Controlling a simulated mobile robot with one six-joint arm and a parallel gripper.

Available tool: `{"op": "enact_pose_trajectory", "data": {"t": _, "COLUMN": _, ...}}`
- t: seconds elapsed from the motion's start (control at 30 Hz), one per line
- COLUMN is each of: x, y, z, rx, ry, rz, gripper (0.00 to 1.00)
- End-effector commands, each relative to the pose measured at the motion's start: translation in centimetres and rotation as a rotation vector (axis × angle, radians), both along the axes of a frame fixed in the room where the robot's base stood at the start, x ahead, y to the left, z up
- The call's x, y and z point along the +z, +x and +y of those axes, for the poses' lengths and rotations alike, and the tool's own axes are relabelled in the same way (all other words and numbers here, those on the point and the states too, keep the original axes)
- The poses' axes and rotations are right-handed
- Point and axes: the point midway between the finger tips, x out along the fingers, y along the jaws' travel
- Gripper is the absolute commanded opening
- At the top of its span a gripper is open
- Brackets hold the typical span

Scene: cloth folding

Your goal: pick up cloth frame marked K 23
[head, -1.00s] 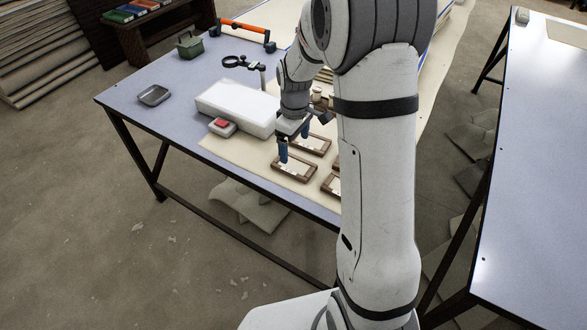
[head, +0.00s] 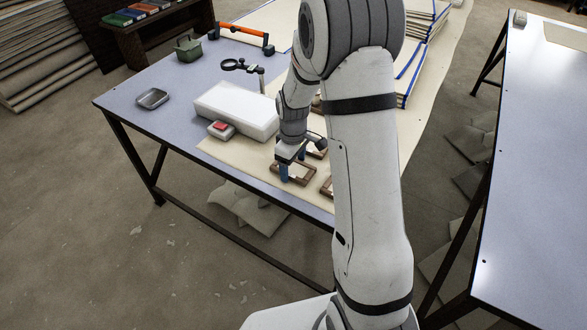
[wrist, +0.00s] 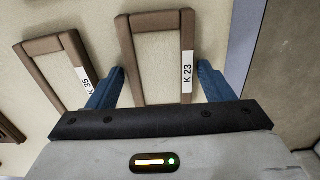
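The cloth frame marked K 23 (wrist: 187,35) is a brown rectangular frame with a white label on its right bar, lying flat on the cream mat. In the wrist view it lies between the two blue fingers of my gripper (wrist: 160,66). The fingers are spread, one outside each long side. A gap shows at the right side; I cannot tell whether the left finger touches. In the head view my gripper (head: 293,168) is down at the front left frame (head: 300,182), whose label is not readable there. My gripper hides part of that frame.
Another brown frame (wrist: 42,45), labelled K 35, lies close left of K 23 in the wrist view. A white block (head: 237,108) and a red-topped box (head: 220,128) stand left of the gripper. Blue-edged boards (head: 410,75) lie behind my arm.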

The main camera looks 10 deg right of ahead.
Motion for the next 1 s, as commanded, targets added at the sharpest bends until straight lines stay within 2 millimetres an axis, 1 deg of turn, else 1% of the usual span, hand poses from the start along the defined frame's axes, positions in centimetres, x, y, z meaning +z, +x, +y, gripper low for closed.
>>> {"op": "enact_pose_trajectory", "data": {"t": 0.03, "x": 0.0, "y": 0.0, "z": 0.0, "rx": 0.000, "ry": 0.000, "rz": 0.000, "gripper": 0.70}}
{"op": "enact_pose_trajectory", "data": {"t": 0.07, "x": 0.0, "y": 0.0, "z": 0.0, "rx": 0.000, "ry": 0.000, "rz": 0.000, "gripper": 0.68}}
{"op": "enact_pose_trajectory", "data": {"t": 0.4, "x": 0.0, "y": 0.0, "z": 0.0, "rx": 0.001, "ry": 0.000, "rz": 0.000, "gripper": 0.40}}
{"op": "enact_pose_trajectory", "data": {"t": 0.57, "x": 0.0, "y": 0.0, "z": 0.1, "rx": 0.001, "ry": 0.000, "rz": 0.000, "gripper": 0.40}}
{"op": "enact_pose_trajectory", "data": {"t": 0.67, "x": 0.4, "y": 0.0, "z": 0.1, "rx": 0.001, "ry": 0.000, "rz": -0.001, "gripper": 0.40}}
{"op": "enact_pose_trajectory", "data": {"t": 0.77, "x": 1.6, "y": 0.1, "z": 0.1, "rx": 0.001, "ry": 0.000, "rz": -0.003, "gripper": 0.40}}
{"op": "enact_pose_trajectory", "data": {"t": 1.0, "x": 6.4, "y": 0.1, "z": 0.1, "rx": 0.002, "ry": 0.000, "rz": -0.006, "gripper": 0.40}}
